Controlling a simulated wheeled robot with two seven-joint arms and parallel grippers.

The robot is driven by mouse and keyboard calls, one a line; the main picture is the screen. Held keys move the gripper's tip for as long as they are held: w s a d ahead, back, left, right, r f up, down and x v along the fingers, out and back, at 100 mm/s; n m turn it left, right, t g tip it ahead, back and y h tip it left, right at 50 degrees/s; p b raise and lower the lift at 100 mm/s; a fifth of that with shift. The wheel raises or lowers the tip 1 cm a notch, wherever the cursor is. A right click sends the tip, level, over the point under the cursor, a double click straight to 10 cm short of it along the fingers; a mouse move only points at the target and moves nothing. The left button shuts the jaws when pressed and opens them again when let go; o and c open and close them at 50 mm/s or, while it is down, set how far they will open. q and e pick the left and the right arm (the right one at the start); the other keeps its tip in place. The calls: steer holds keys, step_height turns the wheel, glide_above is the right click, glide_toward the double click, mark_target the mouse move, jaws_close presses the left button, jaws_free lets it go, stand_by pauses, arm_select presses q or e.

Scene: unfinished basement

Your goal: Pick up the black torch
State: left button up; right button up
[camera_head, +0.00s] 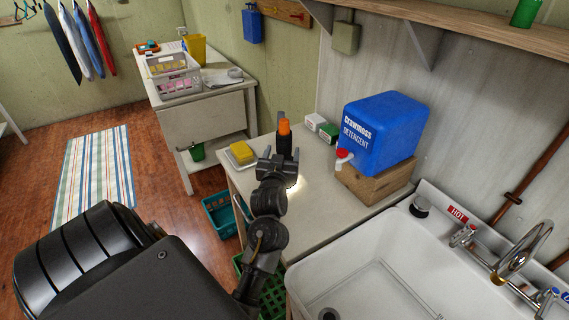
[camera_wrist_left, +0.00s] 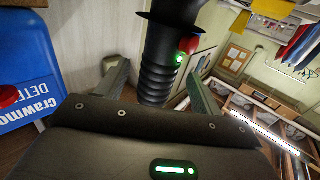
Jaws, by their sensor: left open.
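The black torch (camera_head: 285,143) is at the back of the white counter, with an orange end on top in the head view. In the left wrist view the torch (camera_wrist_left: 158,75) shows a ribbed black grip, a flared end, a red button and a small green light. My left gripper (camera_head: 279,158) is open, and in its wrist view the fingers (camera_wrist_left: 160,88) lie on either side of the torch grip, apparently not closed on it. The gripper hides part of the torch in the head view. My right gripper is not in view.
A blue detergent container (camera_head: 382,133) sits on a wooden block (camera_head: 372,186) to the right. A yellow sponge (camera_head: 238,149) on a white dish, a green-and-white box (camera_head: 328,132) and a white sink (camera_head: 370,285) are nearby. Teal crate (camera_head: 219,214) stands on the floor.

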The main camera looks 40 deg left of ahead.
arm_select(q)
steer(key=shift+a, duration=0.1)
steer(key=shift+w+a+r, duration=0.15)
steer(key=shift+w+r, duration=0.1)
steer(key=shift+w, duration=0.05)
steer(key=p+x, duration=0.1)
steer(key=x, duration=0.2)
steer(key=shift+w+a+f+p, duration=0.1)
steer(key=shift+w+a+p, duration=0.05)
steer(key=shift+w+p, duration=0.2)
steer(key=shift+w+a+f, duration=0.1)
steer(key=shift+w+a, duration=0.15)
steer(key=shift+w, duration=0.05)
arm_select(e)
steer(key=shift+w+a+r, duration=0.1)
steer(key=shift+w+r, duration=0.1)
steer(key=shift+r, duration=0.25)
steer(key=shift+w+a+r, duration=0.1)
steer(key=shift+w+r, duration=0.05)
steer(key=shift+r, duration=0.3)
arm_select(q)
steer(key=shift+d, duration=0.1)
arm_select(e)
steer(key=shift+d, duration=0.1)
arm_select(q)
jaws_close()
